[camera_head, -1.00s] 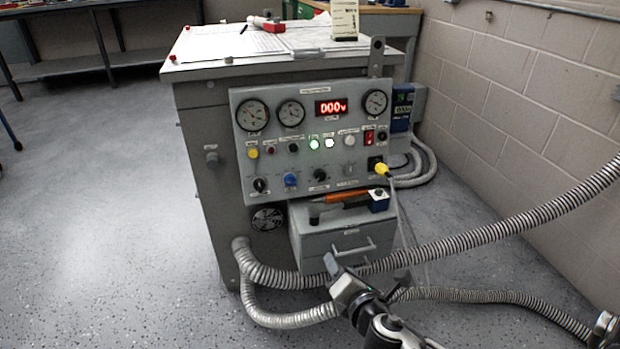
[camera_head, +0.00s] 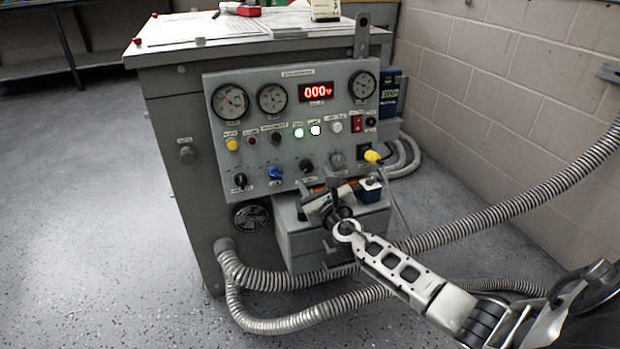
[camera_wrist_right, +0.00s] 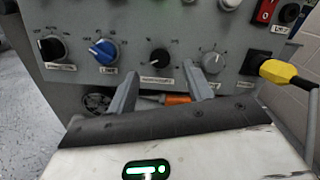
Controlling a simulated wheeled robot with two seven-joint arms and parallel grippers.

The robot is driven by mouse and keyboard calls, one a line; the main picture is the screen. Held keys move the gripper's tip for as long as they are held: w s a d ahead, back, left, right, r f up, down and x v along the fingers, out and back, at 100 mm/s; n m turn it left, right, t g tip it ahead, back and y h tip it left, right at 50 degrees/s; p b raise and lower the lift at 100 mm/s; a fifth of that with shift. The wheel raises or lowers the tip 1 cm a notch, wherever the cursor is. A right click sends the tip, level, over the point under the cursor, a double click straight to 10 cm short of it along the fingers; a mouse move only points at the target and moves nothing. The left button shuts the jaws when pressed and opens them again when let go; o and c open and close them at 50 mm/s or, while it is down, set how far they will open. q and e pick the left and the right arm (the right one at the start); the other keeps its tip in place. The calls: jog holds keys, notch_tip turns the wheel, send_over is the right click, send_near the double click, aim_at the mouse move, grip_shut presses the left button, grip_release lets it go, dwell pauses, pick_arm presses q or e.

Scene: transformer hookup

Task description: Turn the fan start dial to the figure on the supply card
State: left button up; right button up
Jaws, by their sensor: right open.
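The grey control panel (camera_head: 290,95) stands in front of me with a row of knobs along its bottom. From left these are a black knob (camera_wrist_right: 52,47), a blue knob (camera_wrist_right: 103,50), a black knob (camera_wrist_right: 159,60) and a grey knob (camera_wrist_right: 212,62). The labels are too small to read, so I cannot tell which is the fan start dial. My right gripper (camera_head: 322,186) is open and empty, just below the panel. In the right wrist view its fingers (camera_wrist_right: 163,76) straddle the line of the second black knob, apart from it. My left gripper is out of view.
A pale card (camera_head: 325,10) stands on the bench top, its writing unreadable. A red display (camera_head: 317,91) reads 000v. A yellow plug (camera_head: 373,156) with a cable sits at the panel's lower right. A drawer box (camera_head: 300,240) and ribbed hoses (camera_head: 500,208) lie below.

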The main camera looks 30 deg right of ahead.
aim_at(307, 168)
jog(key=b+x, duration=0.1)
jog(key=x, duration=0.2)
jog(key=shift+w+d+f, duration=0.1)
jog(key=shift+w, duration=0.3)
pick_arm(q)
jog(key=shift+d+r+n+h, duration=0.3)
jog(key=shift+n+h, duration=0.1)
pick_arm(e)
jog(key=shift+w+d, duration=0.1)
jog(key=shift+w, duration=0.2)
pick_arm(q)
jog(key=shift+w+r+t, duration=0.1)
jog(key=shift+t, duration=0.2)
pick_arm(e)
jog(key=shift+c, duration=0.3)
jog(key=c, duration=0.9)
